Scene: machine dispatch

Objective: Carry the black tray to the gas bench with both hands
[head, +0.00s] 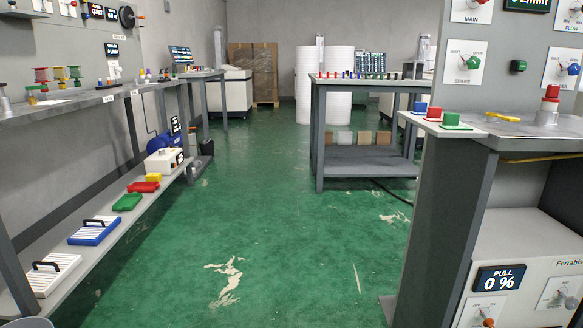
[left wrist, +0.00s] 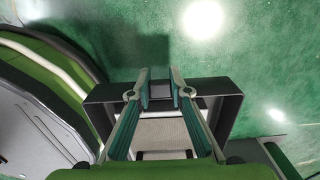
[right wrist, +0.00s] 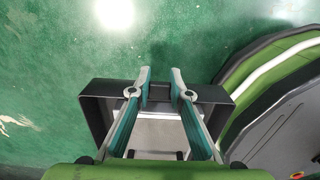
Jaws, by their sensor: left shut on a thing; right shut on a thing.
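The black tray (left wrist: 228,112) shows in the left wrist view with dark walls and a pale inside. It also shows in the right wrist view (right wrist: 94,112). My left gripper (left wrist: 159,88) is shut on one wall of the tray, and my right gripper (right wrist: 161,87) is shut on another. The fingers straddle the walls. Green floor shows beyond the tray in both wrist views. The tray and both grippers are out of the head view. A bench (head: 510,130) at the right carries a panel with valve dials marked MAIN, SPARE and FLOW, probably the gas bench.
Open green floor (head: 260,240) lies ahead between the left shelves (head: 95,97) and the right bench. A middle table (head: 350,84) stands farther back. Blue, red and green blocks (head: 434,114) sit on the right bench's near end. Trays and boxes line the lower left shelf.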

